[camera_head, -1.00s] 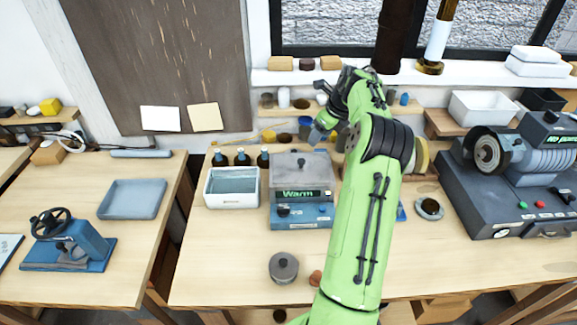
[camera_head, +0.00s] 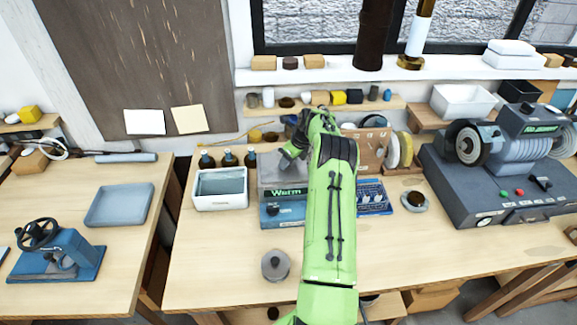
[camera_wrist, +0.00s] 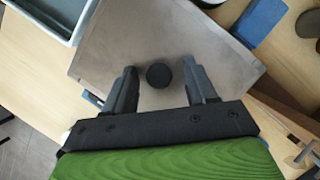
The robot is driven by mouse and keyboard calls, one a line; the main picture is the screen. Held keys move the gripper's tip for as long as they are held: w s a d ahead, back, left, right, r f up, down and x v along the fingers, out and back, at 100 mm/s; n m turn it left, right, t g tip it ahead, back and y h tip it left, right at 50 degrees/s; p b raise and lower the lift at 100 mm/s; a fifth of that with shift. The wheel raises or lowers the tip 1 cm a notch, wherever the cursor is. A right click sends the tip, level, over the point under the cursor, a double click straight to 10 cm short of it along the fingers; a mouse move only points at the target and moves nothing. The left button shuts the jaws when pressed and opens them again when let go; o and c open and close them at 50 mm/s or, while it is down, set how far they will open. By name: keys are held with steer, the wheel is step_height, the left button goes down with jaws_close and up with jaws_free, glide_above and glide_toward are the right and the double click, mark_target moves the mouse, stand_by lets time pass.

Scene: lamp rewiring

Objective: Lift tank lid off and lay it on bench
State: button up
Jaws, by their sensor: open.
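The tank (camera_head: 287,211) is a blue-based unit with a green "Warm" display, standing on the bench. Its grey metal lid (camera_head: 273,172) lies on top and is partly hidden by my arm in the head view. In the wrist view the lid (camera_wrist: 118,30) fills the upper middle, with a round black knob (camera_wrist: 159,75) at its centre. My gripper (camera_wrist: 160,84) is open, with one finger on each side of the knob. I cannot tell how far above the lid the fingertips are. In the head view my gripper (camera_head: 290,158) is over the lid.
A white tray (camera_head: 220,203) of liquid stands close left of the tank, with several dark bottles (camera_head: 228,160) behind. A small round lidded pot (camera_head: 276,265) stands in front. A bench grinder (camera_head: 500,160) is at right. The bench front (camera_head: 215,275) has bare wood.

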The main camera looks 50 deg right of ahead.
jaws_close()
steer(key=shift+r, duration=0.1)
